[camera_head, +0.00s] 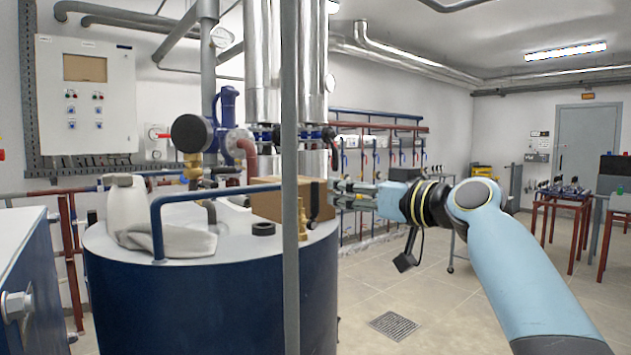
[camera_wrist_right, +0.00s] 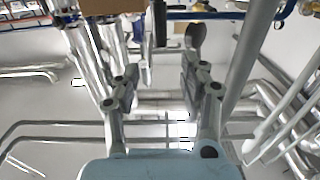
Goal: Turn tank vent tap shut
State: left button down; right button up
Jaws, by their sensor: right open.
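A small brass fitting (camera_head: 302,219) stands upright on the front right of the blue tank's pale lid (camera_head: 200,257). A dark upright lever (camera_head: 314,201) shows beside it, and I take these to be the vent tap. A grey post partly covers this area. My right gripper (camera_head: 340,194) reaches in from the right, just right of the lever, with an apparent small gap. In the right wrist view my right gripper (camera_wrist_right: 158,80) has its fingers apart with nothing between them. A dark upright bar (camera_wrist_right: 159,22), probably the lever, lies beyond the fingertips. My left gripper is out of view.
A grey vertical post (camera_head: 290,120) stands in front of the tank. A cardboard box (camera_head: 270,203), a white bottle (camera_head: 126,205), a cloth (camera_head: 172,240) and a blue rail (camera_head: 157,225) are on the lid. Floor right of the tank is open.

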aim_at(318, 186)
jog(key=p+x, duration=0.1)
jog(key=x, duration=0.9)
jog(key=shift+f, duration=0.15)
grip_shut()
